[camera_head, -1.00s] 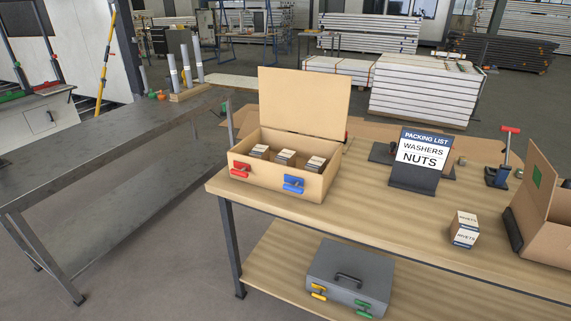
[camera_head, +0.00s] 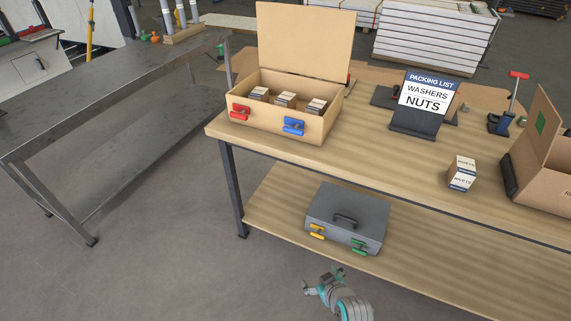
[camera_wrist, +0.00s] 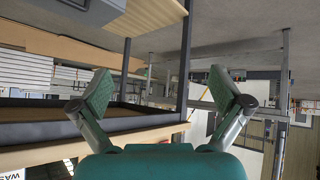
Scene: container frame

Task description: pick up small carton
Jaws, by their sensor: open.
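Three small cartons stand in a row inside an open wooden case: left (camera_head: 259,93), middle (camera_head: 286,98), right (camera_head: 316,106). Two more small cartons are stacked on the bench to the right, an upper carton (camera_head: 466,162) and a lower carton (camera_head: 461,181), with labels that seem to read RIVETS. My gripper (camera_head: 318,283) is low in front of the bench, at the bottom of the head view, apart from all cartons. In the wrist view my gripper (camera_wrist: 160,92) has its two fingers spread with nothing between them. No carton can be made out in that view.
The case (camera_head: 270,125) has a raised lid and red and blue latches. A packing list sign (camera_head: 425,95) reads WASHERS, NUTS. A cardboard box (camera_head: 545,175) stands at the right. A grey case (camera_head: 347,215) lies on the lower shelf. The bench front (camera_head: 370,170) is clear.

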